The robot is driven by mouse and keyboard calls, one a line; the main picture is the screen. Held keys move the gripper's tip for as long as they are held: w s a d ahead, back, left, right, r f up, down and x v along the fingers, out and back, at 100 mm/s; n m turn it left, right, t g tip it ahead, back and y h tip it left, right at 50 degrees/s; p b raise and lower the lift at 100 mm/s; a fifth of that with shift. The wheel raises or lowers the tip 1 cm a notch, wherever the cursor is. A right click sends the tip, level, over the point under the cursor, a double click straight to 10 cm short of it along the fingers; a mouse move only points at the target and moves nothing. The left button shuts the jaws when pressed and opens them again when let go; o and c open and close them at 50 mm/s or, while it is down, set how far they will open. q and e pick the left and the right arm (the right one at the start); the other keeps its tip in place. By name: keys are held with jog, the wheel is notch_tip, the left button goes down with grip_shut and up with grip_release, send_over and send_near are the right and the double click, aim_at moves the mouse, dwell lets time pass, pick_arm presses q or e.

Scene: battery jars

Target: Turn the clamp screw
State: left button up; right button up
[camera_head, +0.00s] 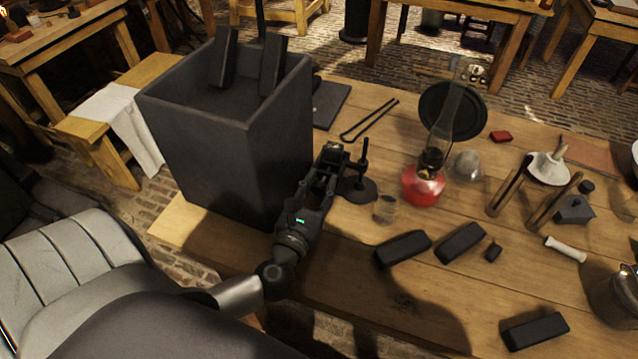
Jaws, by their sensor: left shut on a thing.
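A small dark clamp stand with an upright post and a round base (360,190) stands on the table just right of the large black box. My left gripper (333,153) reaches in from the lower left, close against the left side of the post. Its jaws are shut on the clamp screw, which is mostly hidden between the dark fingers. My right gripper is not in view.
The tall black box (215,150) with two dark slabs (272,66) leaning in it is close to my left arm. A red oil lamp (424,186) and a small glass (385,208) stand to the right. Black blocks (403,248) lie in front.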

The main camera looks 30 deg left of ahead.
pick_arm(q)
jog(key=m+p, duration=0.3)
jog(key=shift+d+r, duration=0.1)
jog(key=shift+r, duration=0.1)
jog(key=m+p, duration=0.2)
jog(key=m, duration=0.2)
jog(key=shift+f+p, duration=0.1)
jog(key=shift+p, duration=0.2)
jog(key=m+p, duration=0.2)
jog(key=m, duration=0.1)
jog(key=shift+d+m, duration=0.1)
jog(key=shift+m, duration=0.2)
jog(key=m+p, duration=0.3)
jog(key=m, duration=0.1)
jog(key=shift+f, duration=0.15)
jog(key=m+p, duration=0.2)
jog(key=m, duration=0.2)
jog(key=shift+f, duration=0.1)
jog(key=m+p, duration=0.1)
jog(key=m, duration=0.2)
jog(key=shift+m, duration=0.4)
jog(key=m+p, duration=0.1)
jog(key=m, duration=0.2)
jog(key=shift+f+p, duration=0.15)
jog(key=shift+p, duration=0.2)
jog(key=shift+f+m+p, duration=0.1)
jog(key=shift+m+p, duration=0.35)
jog(key=shift+m, duration=1.45)
